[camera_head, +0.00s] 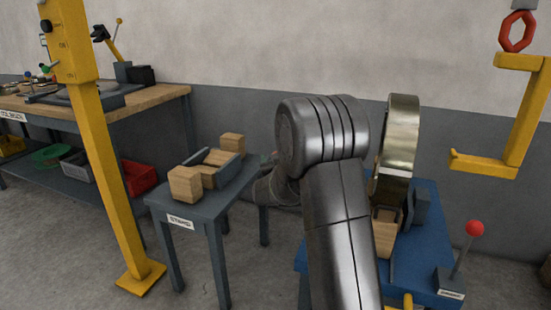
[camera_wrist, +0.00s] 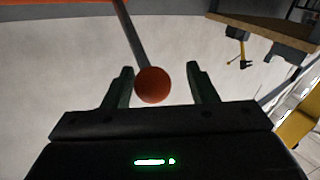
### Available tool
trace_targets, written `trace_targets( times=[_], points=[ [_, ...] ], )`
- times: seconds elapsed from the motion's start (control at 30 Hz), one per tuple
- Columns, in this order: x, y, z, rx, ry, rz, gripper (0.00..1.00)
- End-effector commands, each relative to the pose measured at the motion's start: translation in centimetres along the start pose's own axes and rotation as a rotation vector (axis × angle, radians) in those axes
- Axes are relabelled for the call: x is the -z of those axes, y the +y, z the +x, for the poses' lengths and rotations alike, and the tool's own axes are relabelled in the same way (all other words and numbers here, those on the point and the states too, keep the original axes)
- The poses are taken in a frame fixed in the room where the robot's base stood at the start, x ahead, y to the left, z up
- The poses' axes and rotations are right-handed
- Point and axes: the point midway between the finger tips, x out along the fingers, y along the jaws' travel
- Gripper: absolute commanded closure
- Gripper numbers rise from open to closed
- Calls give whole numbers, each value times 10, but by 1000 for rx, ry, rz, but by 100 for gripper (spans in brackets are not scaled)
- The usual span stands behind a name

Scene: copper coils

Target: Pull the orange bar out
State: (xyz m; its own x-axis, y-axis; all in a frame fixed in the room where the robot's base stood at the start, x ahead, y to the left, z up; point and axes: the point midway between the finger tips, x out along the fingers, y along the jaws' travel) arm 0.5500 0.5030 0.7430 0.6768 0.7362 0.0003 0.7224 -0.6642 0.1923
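In the wrist view, a round orange-red knob (camera_wrist: 152,85) sits on the end of a grey rod (camera_wrist: 130,35). The rod runs up to an orange strip (camera_wrist: 60,3) at the top edge, which is cut off by the frame. My gripper (camera_wrist: 160,75) is open, its two dark fingers apart on either side of the knob in the picture. I cannot tell whether the knob lies fully between the fingertips or just beyond them; no contact shows. In the head view my arm hides the gripper and this knob.
A brass-coloured coil (camera_head: 402,135) stands over a blue table (camera_head: 430,260) at right, with a red-knobbed lever (camera_head: 474,228). A small grey table (camera_head: 210,205) bears wooden blocks. A yellow post (camera_head: 110,180) stands left, a yellow hook (camera_head: 525,120) hangs right. Floor is open at front left.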

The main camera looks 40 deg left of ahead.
Motion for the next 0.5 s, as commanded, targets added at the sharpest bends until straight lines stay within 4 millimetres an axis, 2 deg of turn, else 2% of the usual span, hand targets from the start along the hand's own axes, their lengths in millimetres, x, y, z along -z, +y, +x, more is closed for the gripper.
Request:
trace_targets(
  times=[0.27,0.37,0.5],
  points=[
    [0,1,-7,-2,-1,0,48],
    [0,1,-20,-1,-3,0,48],
    [2,0,-47,0,-1,0,48]
  ],
)
